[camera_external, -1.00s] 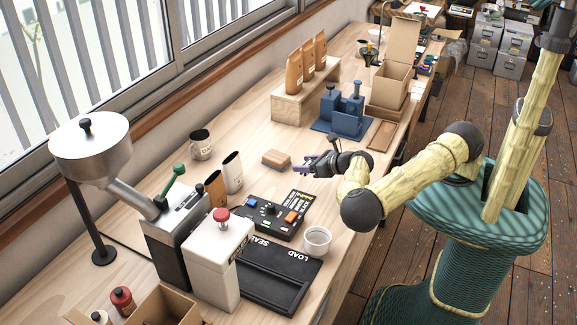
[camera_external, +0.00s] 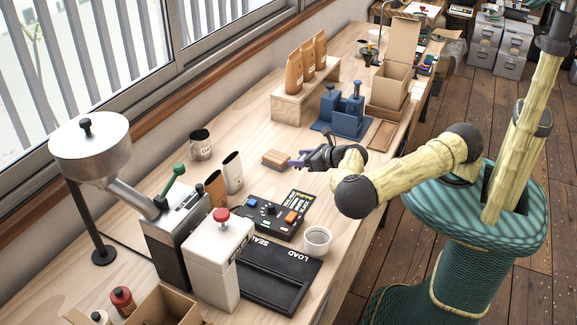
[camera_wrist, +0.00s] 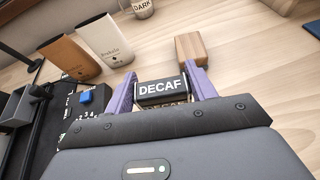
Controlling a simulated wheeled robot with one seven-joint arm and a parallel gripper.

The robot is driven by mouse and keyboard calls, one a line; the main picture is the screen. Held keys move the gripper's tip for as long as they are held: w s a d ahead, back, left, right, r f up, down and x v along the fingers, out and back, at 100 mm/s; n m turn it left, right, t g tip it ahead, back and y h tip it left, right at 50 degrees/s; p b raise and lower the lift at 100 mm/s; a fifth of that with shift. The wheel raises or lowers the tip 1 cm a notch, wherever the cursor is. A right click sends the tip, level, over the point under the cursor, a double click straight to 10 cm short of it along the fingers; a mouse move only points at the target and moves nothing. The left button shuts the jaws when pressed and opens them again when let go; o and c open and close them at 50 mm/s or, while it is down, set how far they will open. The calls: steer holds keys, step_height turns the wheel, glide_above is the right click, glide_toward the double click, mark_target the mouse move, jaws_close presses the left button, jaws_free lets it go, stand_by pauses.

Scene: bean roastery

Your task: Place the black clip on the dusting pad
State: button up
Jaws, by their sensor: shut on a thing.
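My gripper (camera_external: 297,163) is shut on the black clip (camera_wrist: 161,91), a small block lettered DECAF between the two purple fingers in the wrist view. It is too small to make out in the external view. A wooden block (camera_external: 276,158), which may be the dusting pad, lies on the bench just left of the fingertips. In the wrist view this block (camera_wrist: 190,47) shows beyond the right finger. The gap between clip and block is hard to judge. No surface is clearly marked as the dusting pad.
A button panel (camera_external: 271,217), white cup (camera_external: 317,241) and black tray (camera_external: 262,285) lie nearer the camera. Two pouches (camera_wrist: 85,50) and a mug (camera_external: 200,144) stand to the left. A blue fixture (camera_external: 341,110) stands behind. Bench around the block is mostly clear.

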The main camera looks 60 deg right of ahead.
steer(key=w+d+b, duration=0.1)
steer(key=w+d, duration=0.2)
steer(key=w, duration=0.4)
step_height(320, 180, up, 5)
steer(key=n+y+b, duration=0.1)
steer(key=n+b, duration=0.1)
glide_above(275, 155)
steer(key=shift+f, duration=0.2)
steer(key=shift+f+p, duration=0.75)
steer(key=shift+f, duration=2.4)
steer(key=shift+f+p, duration=0.35)
steer(key=shift+f, duration=1.55)
steer(key=shift+f, duration=0.1)
